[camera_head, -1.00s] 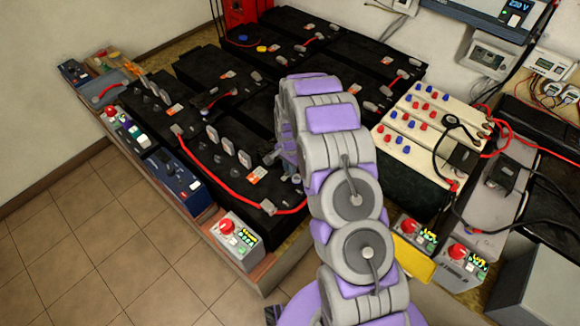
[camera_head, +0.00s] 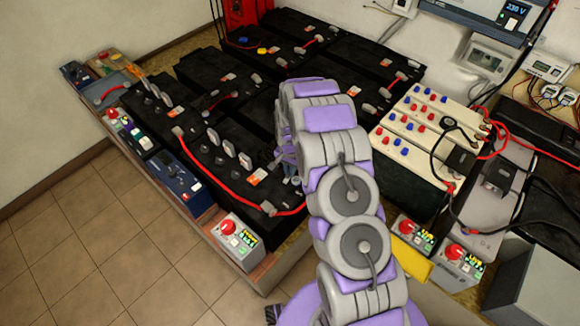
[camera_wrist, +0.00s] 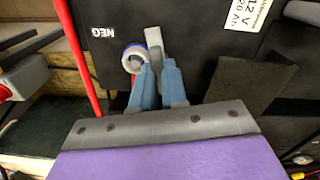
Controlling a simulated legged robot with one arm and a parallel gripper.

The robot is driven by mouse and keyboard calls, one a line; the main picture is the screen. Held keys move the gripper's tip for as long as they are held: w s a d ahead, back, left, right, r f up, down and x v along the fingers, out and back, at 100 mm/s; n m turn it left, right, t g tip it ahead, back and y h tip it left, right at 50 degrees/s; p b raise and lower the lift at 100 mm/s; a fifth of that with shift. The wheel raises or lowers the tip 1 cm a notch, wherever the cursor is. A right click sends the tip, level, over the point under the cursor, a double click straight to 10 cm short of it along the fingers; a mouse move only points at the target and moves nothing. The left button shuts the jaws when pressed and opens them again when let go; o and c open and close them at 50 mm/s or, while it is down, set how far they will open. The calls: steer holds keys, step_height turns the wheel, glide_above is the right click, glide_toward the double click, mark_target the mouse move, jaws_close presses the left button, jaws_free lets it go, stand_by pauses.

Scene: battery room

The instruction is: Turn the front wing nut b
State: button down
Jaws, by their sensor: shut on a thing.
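My gripper (camera_wrist: 159,72) has blue-grey fingers and is shut on a grey wing nut (camera_wrist: 153,38), whose flat tab rises from between the fingertips. The wing nut is by the NEG mark on a black battery (camera_wrist: 205,45). A blue and white ring (camera_wrist: 134,56) sits just left of the fingers. In the head view, my gripper (camera_head: 284,160) is at the right end of the front battery (camera_head: 215,170), mostly hidden by my arm. The held nut cannot be made out clearly there. Several other grey tabs (camera_head: 229,149) stand along that battery.
A red cable (camera_head: 205,172) runs along the front battery and shows left of my gripper in the wrist view (camera_wrist: 82,55). A box with a red button (camera_head: 237,240) stands at the front edge. More batteries (camera_head: 290,45) fill the back. Floor at the left is clear.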

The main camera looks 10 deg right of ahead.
steer(key=n+p, duration=0.2)
steer(key=n, duration=0.1)
steer(key=shift+r+n, duration=0.15)
steer(key=shift+n, duration=0.25)
steer(key=n+p, duration=0.1)
steer(key=n, duration=0.2)
steer(key=shift+w+n, duration=0.1)
steer(key=shift+n, duration=0.2)
steer(key=n, duration=0.3)
steer(key=shift+n+p, duration=0.3)
steer(key=shift+n, duration=2.1)
steer(key=c, duration=1.2)
jaws_free()
steer(key=shift+o, duration=0.2)
step_height(320, 180, up, 17)
steer(key=p, duration=0.2)
